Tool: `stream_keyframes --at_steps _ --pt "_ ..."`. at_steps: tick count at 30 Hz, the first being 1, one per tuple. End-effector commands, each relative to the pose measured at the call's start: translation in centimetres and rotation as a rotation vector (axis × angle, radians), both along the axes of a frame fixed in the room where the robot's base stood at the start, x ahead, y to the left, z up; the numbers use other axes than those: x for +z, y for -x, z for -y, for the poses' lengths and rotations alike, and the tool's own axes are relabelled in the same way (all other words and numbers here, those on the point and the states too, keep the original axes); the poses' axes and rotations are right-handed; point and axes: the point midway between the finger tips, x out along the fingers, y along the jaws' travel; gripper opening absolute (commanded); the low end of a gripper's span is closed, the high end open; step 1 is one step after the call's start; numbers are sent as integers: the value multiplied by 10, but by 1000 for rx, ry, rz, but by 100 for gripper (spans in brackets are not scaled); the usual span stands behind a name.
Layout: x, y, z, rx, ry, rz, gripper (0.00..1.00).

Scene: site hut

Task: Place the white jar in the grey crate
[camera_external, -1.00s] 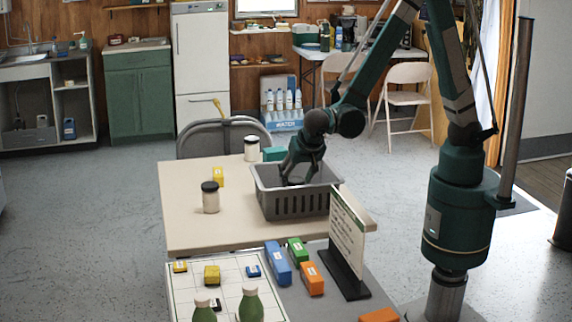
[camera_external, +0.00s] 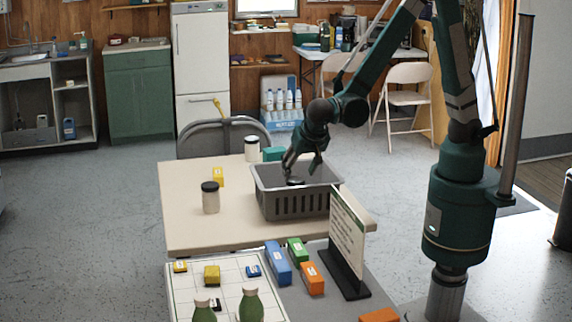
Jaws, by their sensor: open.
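The grey crate (camera_external: 293,206) stands on the beige table, at its right side. My gripper (camera_external: 302,167) is open just above the crate, its fingers spread and pointing down. Between and below the fingers, a dark round top like a jar lid (camera_external: 295,181) shows inside the crate; the crate wall hides the rest of it. A whitish jar with a black lid (camera_external: 210,199) stands upright on the table left of the crate.
A yellow block (camera_external: 218,176) and a teal block (camera_external: 273,154) are on the beige table (camera_external: 185,225). A standing sign (camera_external: 346,235) rises in front of the crate at right. Several coloured blocks and green bottles (camera_external: 250,305) are in front.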

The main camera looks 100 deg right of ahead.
Motion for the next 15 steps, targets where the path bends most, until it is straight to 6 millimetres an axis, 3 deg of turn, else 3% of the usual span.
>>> stream_keyframes --at_steps 8,15 --pt "3 2 0 13 -4 -4 52" --pt "20 10 -3 98 -30 -23 52"
